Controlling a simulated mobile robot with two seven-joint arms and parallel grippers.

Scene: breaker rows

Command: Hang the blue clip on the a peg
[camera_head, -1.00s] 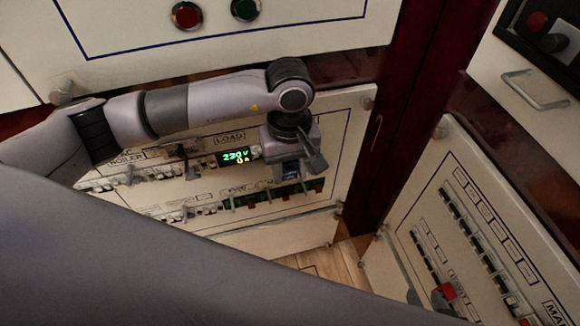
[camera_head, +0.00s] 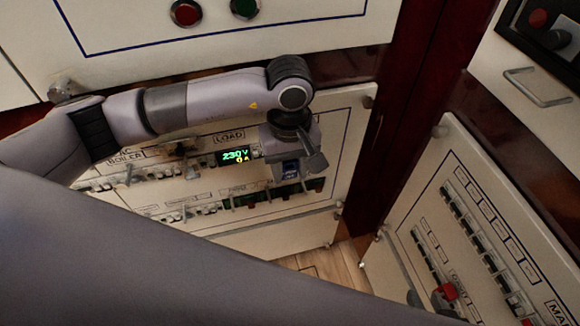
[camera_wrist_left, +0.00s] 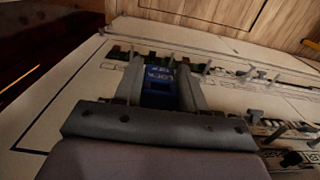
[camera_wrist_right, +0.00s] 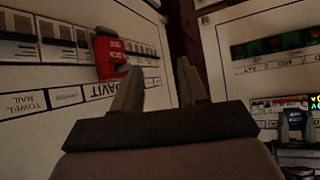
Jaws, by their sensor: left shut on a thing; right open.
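The blue clip (camera_head: 291,168) is in front of the labelled breaker panel (camera_head: 335,150). My left gripper (camera_head: 297,173) is shut on it. In the left wrist view the blue clip (camera_wrist_left: 160,76) sits between the two fingers (camera_wrist_left: 160,92), its lettering facing the camera. Several small pegs (camera_wrist_left: 207,68) stick out of the panel near the clip. I cannot tell which is the a peg, or whether the clip touches one. My right gripper (camera_wrist_right: 158,78) is open and empty near the right panel. The blue clip also shows far right in the right wrist view (camera_wrist_right: 294,118).
A red clip (camera_wrist_right: 110,54) hangs on the right panel (camera_wrist_right: 145,90), beside my right gripper. A lit display (camera_head: 234,157) is left of the blue clip. A dark wooden post (camera_head: 395,120) stands between the two panels. A drawer handle (camera_head: 537,90) sticks out at upper right.

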